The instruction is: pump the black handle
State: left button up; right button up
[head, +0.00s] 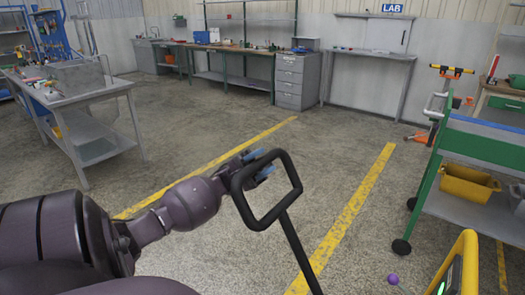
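The black handle (292,183) is a rounded closed loop on a slanting black shaft that runs down out of the bottom of the head view. My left gripper (258,164) is at the upper left bar of the loop. One blue fingertip shows just outside the loop and the other shows inside it, with a gap between them. The bar crosses in front of part of the gripper, so I cannot tell whether the fingers touch it. My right gripper is not in view.
A yellow-framed device (466,250) with a screen stands at lower right, near a small purple ball (393,279). A green cart (430,185) with a yellow bin (467,184) is at right. A grey table (104,90) is at left. The middle floor is clear.

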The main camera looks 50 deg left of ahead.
pick_arm(q)
jog(key=shift+o, duration=0.9)
jog(key=shift+a+f, duration=0.1)
jog(key=b+v, duration=0.2)
jog(key=v, duration=0.8)
jog(key=shift+a+f, duration=0.15)
jog(key=shift+a, duration=0.05)
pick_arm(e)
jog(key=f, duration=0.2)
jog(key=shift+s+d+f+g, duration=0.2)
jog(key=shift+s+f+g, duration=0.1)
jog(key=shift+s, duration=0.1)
pick_arm(q)
jog(key=shift+s, duration=0.15)
jog(key=shift+t, duration=0.3)
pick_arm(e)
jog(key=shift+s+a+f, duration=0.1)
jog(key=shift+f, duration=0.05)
